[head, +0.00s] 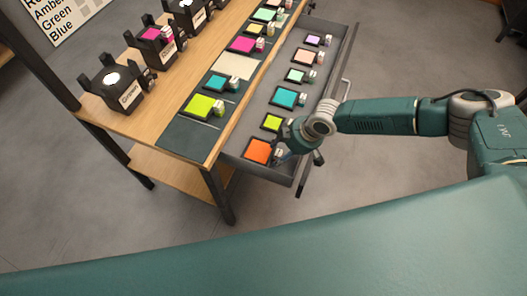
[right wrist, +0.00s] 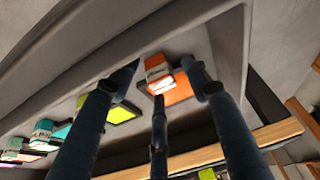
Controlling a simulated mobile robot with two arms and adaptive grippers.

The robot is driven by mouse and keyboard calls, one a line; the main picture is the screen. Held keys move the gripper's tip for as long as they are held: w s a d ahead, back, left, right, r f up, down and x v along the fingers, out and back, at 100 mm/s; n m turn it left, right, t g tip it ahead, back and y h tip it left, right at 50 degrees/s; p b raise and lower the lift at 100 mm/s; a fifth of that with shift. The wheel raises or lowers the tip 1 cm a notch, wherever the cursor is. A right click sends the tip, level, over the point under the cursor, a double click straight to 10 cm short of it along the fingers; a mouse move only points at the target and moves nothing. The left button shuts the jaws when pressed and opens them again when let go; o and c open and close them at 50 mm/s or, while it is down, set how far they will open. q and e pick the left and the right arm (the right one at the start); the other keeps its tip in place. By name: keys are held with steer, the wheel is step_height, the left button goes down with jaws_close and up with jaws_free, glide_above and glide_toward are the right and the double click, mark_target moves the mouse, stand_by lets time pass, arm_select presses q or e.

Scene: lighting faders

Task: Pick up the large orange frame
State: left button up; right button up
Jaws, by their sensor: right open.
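The orange frame (head: 258,151) is a dark-edged square with an orange sheet, lying flat at the near end of the open drawer. A small white labelled tab stands at its side. In the right wrist view the orange sheet (right wrist: 180,93) and its tab (right wrist: 156,66) show between the fingers. My right gripper (head: 282,153) is open, with its fingers at the tab side of the frame. In the right wrist view the fingers (right wrist: 160,78) are spread around the tab; I cannot tell whether they touch it. My left gripper is not in view.
The grey drawer (head: 236,146) holds several other coloured frames; a lime one (head: 272,122) lies closest. The wooden bench (head: 143,118) bears a dark mat with more frames and several black lamp holders (head: 117,86). The drawer wall is close to my right gripper.

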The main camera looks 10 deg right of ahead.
steer(key=shift+w+a+f, duration=0.1)
steer(key=shift+f, duration=0.3)
jaws_close()
steer(key=shift+r, duration=0.1)
step_height(320, 180, up, 32)
steer(key=p, duration=1.3)
